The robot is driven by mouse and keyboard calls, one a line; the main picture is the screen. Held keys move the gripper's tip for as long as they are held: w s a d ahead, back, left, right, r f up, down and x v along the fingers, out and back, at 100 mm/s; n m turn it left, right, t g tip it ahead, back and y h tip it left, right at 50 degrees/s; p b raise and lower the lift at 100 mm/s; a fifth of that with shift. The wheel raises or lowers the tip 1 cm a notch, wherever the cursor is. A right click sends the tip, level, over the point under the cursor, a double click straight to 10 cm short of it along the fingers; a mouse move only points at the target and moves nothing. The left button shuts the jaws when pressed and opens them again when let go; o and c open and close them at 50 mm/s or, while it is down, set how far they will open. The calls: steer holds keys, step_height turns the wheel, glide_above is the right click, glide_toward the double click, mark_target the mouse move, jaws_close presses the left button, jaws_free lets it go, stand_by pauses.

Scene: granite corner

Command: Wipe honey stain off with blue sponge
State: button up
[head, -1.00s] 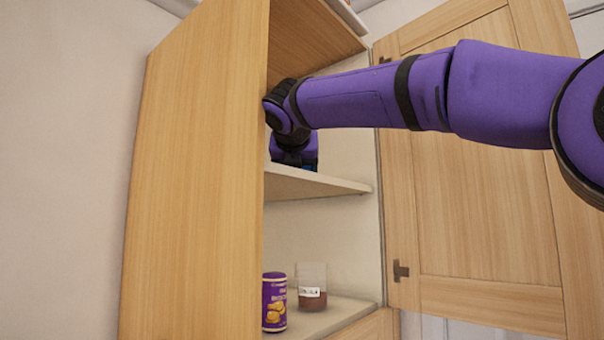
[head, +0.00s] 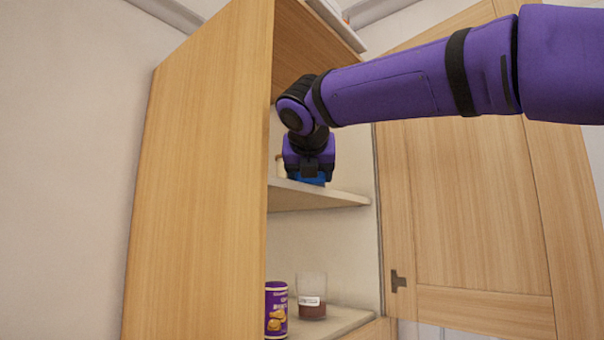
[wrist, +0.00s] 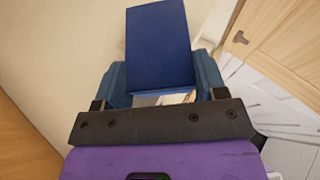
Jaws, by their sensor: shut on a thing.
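My gripper (head: 309,178) reaches into the open cabinet, at the upper shelf (head: 320,196). It is shut on the blue sponge (wrist: 158,45), a dark blue block that fills the space between the fingers in the wrist view. In the head view only a small strip of the blue sponge (head: 311,180) shows under the gripper, close above the shelf or on it; I cannot tell if it touches. I see no honey stain in either view; the shelf's top is mostly hidden by the low viewpoint and the gripper.
The cabinet's side panel (head: 200,180) stands left of my arm, and the open door (head: 470,200) is on the right. On the lower shelf are a purple can (head: 276,310) and a glass jar (head: 312,297) with brown contents. A light-coloured item, partly hidden, is behind my gripper.

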steer(key=shift+s+d, duration=0.25)
steer(key=shift+d, duration=0.1)
steer(key=shift+r, duration=1.45)
